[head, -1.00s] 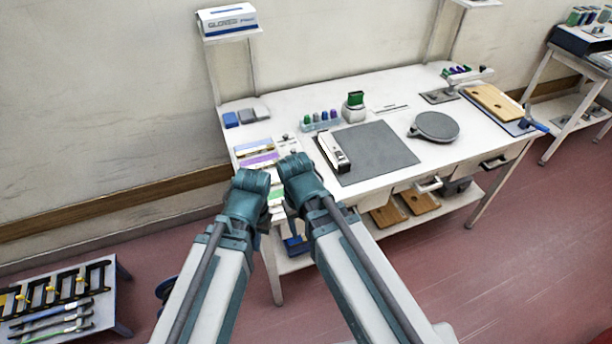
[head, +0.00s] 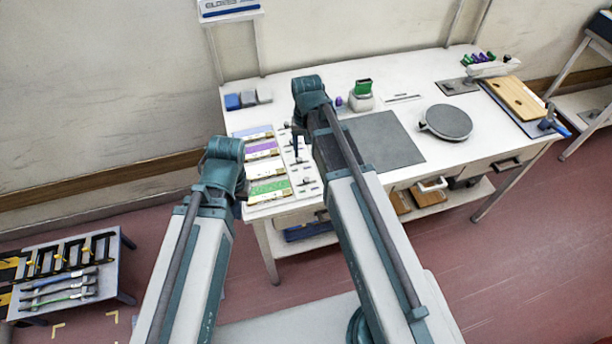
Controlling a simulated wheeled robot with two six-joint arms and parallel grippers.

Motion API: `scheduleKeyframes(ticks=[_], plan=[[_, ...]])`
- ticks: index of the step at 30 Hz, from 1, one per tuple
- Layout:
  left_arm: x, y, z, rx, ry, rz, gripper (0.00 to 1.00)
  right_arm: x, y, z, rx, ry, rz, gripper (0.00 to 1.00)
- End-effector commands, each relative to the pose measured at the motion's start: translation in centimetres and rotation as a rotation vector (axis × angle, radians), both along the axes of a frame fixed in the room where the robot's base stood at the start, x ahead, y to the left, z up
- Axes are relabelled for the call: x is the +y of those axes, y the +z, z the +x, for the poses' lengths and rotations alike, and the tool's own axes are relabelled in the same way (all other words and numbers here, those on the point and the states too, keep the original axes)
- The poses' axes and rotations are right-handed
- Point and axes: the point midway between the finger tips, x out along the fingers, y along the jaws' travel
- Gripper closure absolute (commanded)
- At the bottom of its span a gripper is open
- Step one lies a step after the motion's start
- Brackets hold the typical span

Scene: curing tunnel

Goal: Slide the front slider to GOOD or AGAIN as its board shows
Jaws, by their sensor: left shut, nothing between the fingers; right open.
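The front board, a strip with green speckles (head: 269,187), lies at the front left of the white bench. Several strips lie behind it, one purple (head: 261,149). Beside them is a pale slider panel (head: 303,170) with small dark knobs. The front slider's knob (head: 305,182) is tiny; its labels are too small to read. My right gripper (head: 297,152) is open, pointing down over the panel's rear part, partly hidden by its arm. My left gripper (head: 241,191) is shut and empty, left of the front board, mostly hidden behind its wrist.
A grey mat (head: 383,140), a round dark plate (head: 447,122) and a green-topped stamp (head: 362,95) are on the bench right of my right arm. Blue and grey blocks (head: 240,100) lie at the back left. A low tool rack (head: 68,275) stands on the floor at left.

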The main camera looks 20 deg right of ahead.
Motion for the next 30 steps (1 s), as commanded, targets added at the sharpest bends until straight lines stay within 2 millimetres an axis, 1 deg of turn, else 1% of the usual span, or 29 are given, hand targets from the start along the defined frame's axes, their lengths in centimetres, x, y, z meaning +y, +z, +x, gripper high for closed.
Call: scheduleKeyframes(ticks=[1, 5, 21, 25, 30], plan=[[0.0, -0.9, 0.0, 0.000, 0.000, 0.000, 1.00, 0.0, -0.9, 0.0, 0.000, 0.001, 0.000, 0.41], [0.0, -2.5, 0.0, 0.000, 0.000, 0.000, 1.00, 0.0, -2.5, 0.0, 0.000, 0.001, 0.000, 0.41], [0.0, -10.3, 0.0, 0.000, 0.002, 0.000, 1.00, 0.0, -10.3, 0.0, 0.000, 0.001, 0.000, 0.41], [0.0, -11.9, 0.0, 0.000, 0.001, 0.000, 1.00, 0.0, -11.9, 0.0, 0.000, 0.001, 0.000, 0.41], [0.0, -12.8, 0.0, 0.000, 0.001, 0.000, 1.00, 0.0, -12.8, 0.0, 0.000, 0.001, 0.000, 0.41]])
